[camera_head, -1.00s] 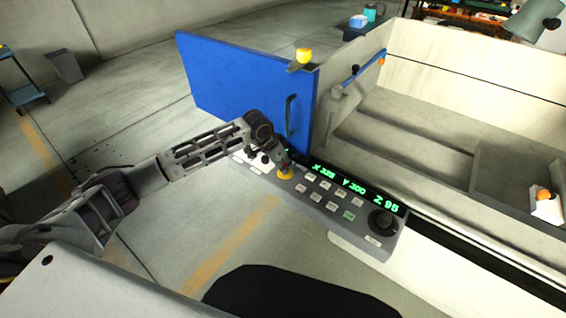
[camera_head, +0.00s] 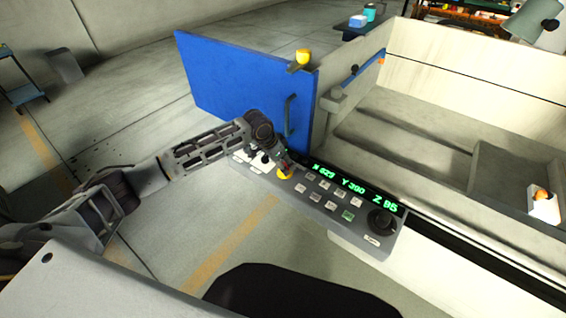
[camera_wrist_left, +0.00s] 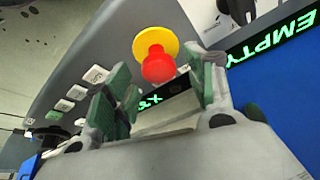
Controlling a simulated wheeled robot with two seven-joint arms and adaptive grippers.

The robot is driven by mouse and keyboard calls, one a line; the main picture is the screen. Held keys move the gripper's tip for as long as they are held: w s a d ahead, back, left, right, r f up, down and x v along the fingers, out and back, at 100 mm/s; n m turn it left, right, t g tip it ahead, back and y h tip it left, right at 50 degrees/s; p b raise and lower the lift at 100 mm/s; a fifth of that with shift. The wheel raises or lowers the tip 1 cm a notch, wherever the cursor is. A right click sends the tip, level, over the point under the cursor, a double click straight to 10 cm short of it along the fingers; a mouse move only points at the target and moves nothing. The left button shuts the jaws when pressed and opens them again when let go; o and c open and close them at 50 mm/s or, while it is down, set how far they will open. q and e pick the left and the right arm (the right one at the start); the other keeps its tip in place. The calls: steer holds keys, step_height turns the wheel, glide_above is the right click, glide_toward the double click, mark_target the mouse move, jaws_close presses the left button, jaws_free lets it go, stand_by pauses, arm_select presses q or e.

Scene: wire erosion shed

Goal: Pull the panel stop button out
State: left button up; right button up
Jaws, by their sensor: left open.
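The panel stop button is a red mushroom knob (camera_wrist_left: 157,66) on a yellow disc, seen in the left wrist view. In the head view only its yellow disc (camera_head: 284,174) shows clearly, at the left part of the control panel (camera_head: 268,182). My left gripper (camera_head: 286,164) is directly over it in the head view and covers the red knob. In the left wrist view my left gripper (camera_wrist_left: 162,88) is open, with green-padded fingers on either side of the knob's line. The knob appears just beyond the fingertips, and I cannot tell whether they touch it. My right gripper is not in view.
The panel has several push-buttons, a lit green display (camera_head: 350,183) and a black dial (camera_head: 381,221) at its right end. A blue door (camera_head: 235,90) with a handle stands close behind my left gripper. The machine's open tank (camera_head: 440,130) lies to the right.

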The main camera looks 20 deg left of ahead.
arm_select(q)
steer(key=v, duration=1.2)
stand_by(0.6)
